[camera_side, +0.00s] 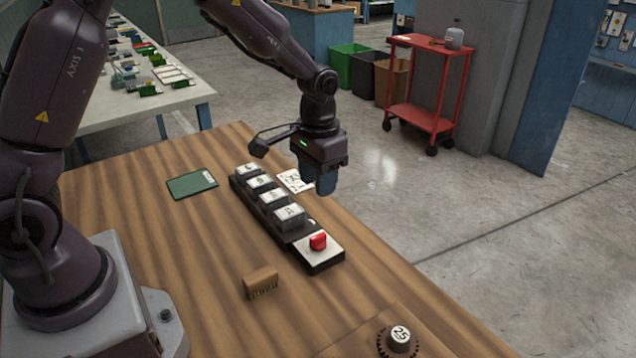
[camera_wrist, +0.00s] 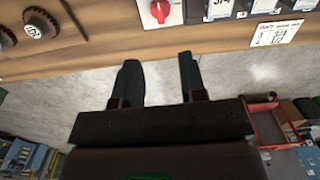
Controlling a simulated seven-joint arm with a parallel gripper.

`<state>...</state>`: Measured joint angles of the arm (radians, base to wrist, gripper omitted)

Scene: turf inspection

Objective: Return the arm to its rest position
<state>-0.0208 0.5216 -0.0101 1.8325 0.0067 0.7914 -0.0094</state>
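My gripper (camera_side: 325,182) hangs in the air, fingers down, over or just past the far right edge of the wooden table (camera_side: 215,300) in the side view. In the wrist view my gripper (camera_wrist: 160,72) shows two dark fingers with a clear gap between them. Nothing is held; concrete floor shows through the gap. My arm arches from its base at the left of the table. The rest position is not marked in either view.
A dark strip with several labelled blocks (camera_side: 272,198) and a red knob (camera_side: 318,240) lies near my gripper. A green card (camera_side: 192,183), brown brush-like piece (camera_side: 261,282) and numbered dial (camera_side: 399,338) are on the table. A red cart (camera_side: 420,118) stands beyond.

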